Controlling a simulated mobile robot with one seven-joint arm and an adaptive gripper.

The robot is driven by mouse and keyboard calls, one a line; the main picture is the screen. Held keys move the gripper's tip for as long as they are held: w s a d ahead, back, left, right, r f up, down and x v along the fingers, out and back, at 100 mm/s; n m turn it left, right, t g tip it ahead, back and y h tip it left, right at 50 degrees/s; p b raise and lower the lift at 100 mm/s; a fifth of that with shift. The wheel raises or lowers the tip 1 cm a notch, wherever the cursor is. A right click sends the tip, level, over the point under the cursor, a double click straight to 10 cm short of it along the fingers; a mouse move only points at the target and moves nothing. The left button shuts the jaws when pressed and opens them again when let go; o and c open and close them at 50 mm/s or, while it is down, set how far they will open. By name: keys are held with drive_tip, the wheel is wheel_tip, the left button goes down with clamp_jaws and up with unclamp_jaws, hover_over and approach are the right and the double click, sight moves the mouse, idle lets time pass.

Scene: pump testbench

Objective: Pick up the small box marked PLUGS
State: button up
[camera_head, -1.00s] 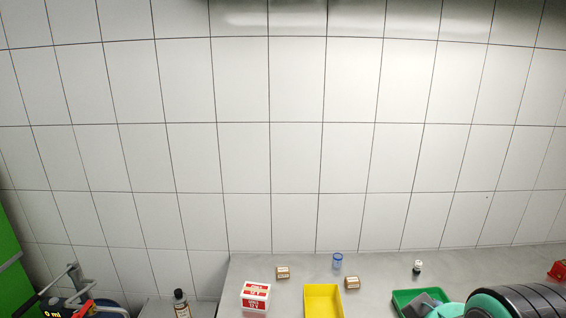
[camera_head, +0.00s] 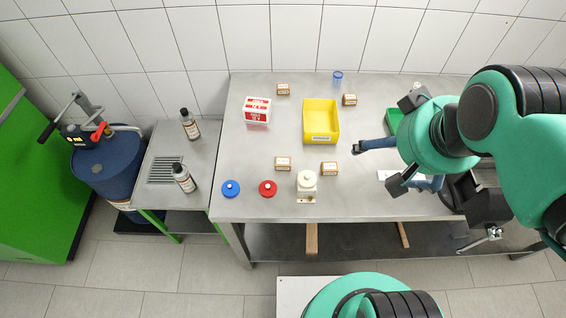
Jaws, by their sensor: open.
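Several small brown boxes with pale labels stand on the steel table: one at the back left (camera_head: 283,89), one at the back middle (camera_head: 349,100), and two near the front, a left one (camera_head: 283,163) and a right one (camera_head: 329,168). Their print is too small to read, so I cannot tell which is marked PLUGS. My gripper (camera_head: 376,167) is open and empty above the table, to the right of the front boxes. Its dark fingertips are spread wide, apart from any box.
A yellow bin (camera_head: 320,134) stands mid-table, with a red-and-white box (camera_head: 257,110) left of it. A blue cap (camera_head: 230,188), a red cap (camera_head: 268,188) and a cream jar (camera_head: 307,182) line the front edge. A green tray (camera_head: 394,121) is partly hidden behind my arm.

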drive_tip(key=c, duration=0.9)
drive_tip(key=g+p, duration=0.1)
drive_tip(key=g, duration=0.5)
hover_over(283, 161)
wheel_tip(283, 161, down, 23)
drive_tip(key=shift+f+b, duration=0.6)
drive_tip(key=shift+f, duration=3.65)
